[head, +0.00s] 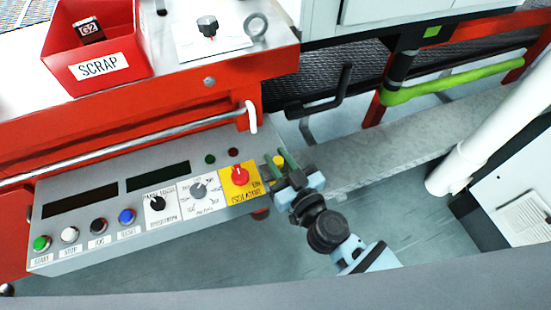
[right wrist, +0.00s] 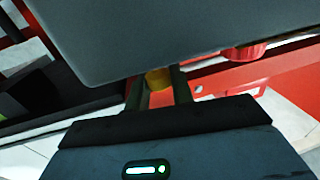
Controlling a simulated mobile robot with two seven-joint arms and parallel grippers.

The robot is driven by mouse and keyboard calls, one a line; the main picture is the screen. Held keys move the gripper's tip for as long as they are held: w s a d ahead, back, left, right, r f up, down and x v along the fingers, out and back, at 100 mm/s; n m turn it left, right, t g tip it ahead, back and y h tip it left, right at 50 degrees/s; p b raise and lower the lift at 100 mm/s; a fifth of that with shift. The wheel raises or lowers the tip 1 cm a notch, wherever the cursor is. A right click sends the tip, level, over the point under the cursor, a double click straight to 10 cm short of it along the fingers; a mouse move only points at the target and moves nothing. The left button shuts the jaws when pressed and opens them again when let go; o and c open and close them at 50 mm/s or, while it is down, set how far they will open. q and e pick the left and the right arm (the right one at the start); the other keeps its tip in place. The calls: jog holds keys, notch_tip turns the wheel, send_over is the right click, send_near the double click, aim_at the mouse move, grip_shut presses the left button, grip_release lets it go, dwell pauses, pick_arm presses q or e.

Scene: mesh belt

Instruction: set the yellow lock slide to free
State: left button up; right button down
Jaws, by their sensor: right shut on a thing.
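The yellow lock slide shows as a small yellow piece (head: 279,160) at the right end of the grey control panel (head: 100,255), beside the yellow isolator plate with its red knob (head: 240,175). My right gripper (head: 284,163) is at that end of the panel, its fingers on either side of the yellow piece. In the right wrist view the yellow piece (right wrist: 158,78) sits between the two fingers (right wrist: 158,90), and the gripper is shut on it. The panel's edge hides part of it there. I cannot read the slide's setting. My left gripper is not in view.
The panel carries several push buttons and two dials, one the black-knobbed selector (head: 158,203). A red scrap bin (head: 98,45) stands above on the machine. A silver rail (head: 130,132) runs behind the panel. Open floor (head: 270,250) lies below the panel.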

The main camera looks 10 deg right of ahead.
jog(key=c, duration=1.5)
grip_release()
jog(key=shift+w+d, duration=0.1)
jog(key=shift+d, duration=0.2)
jog(key=v, duration=0.8)
jog(key=shift+a, duration=0.1)
